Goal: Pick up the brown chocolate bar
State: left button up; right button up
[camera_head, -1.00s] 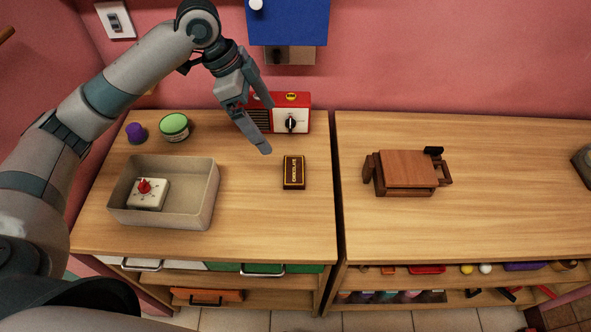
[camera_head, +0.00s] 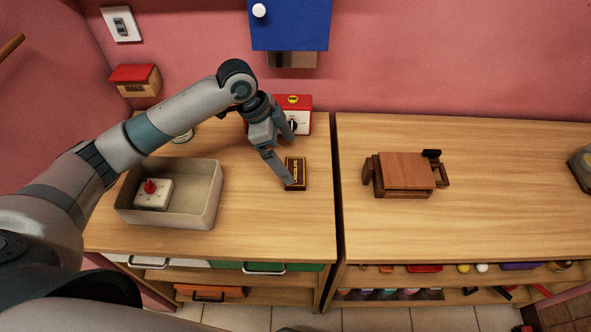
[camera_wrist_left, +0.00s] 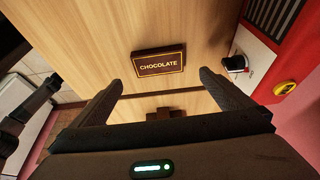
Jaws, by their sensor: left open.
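The brown chocolate bar (camera_head: 296,174) stands or lies on the left wooden counter, near its right edge; the left wrist view shows its gold-edged face lettered CHOCOLATE (camera_wrist_left: 159,60). My left gripper (camera_head: 281,158) is open, its fingers pointing down just above and beside the bar. In the left wrist view the two fingers of the left gripper (camera_wrist_left: 160,82) are spread wide, with the bar ahead and between them. Nothing is held. One finger partly covers the bar in the head view. My right gripper is not in view.
A red and white radio-like box (camera_head: 303,118) with a knob stands behind the bar. A grey bin (camera_head: 197,212) holding a white timer-like box (camera_head: 153,194) is to the left. A blue cabinet (camera_head: 290,22) hangs above. A wooden item (camera_head: 406,171) sits on the right counter.

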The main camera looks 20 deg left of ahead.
aim_at(295, 171)
pick_arm(q)
jog(key=shift+d+f, duration=0.15)
jog(key=shift+f, duration=0.35)
jog(key=shift+d+f+p, duration=0.1)
jog(key=shift+f+p, duration=0.35)
jog(key=shift+p, duration=0.05)
jog(key=x, duration=0.1)
jog(key=p+x, duration=0.1)
jog(key=x, duration=0.1)
jog(key=shift+s+a+f, duration=0.15)
jog(key=shift+a, duration=0.1)
jog(key=shift+d+f, duration=0.2)
jog(key=shift+f, duration=0.35)
jog(key=c, duration=1.2)
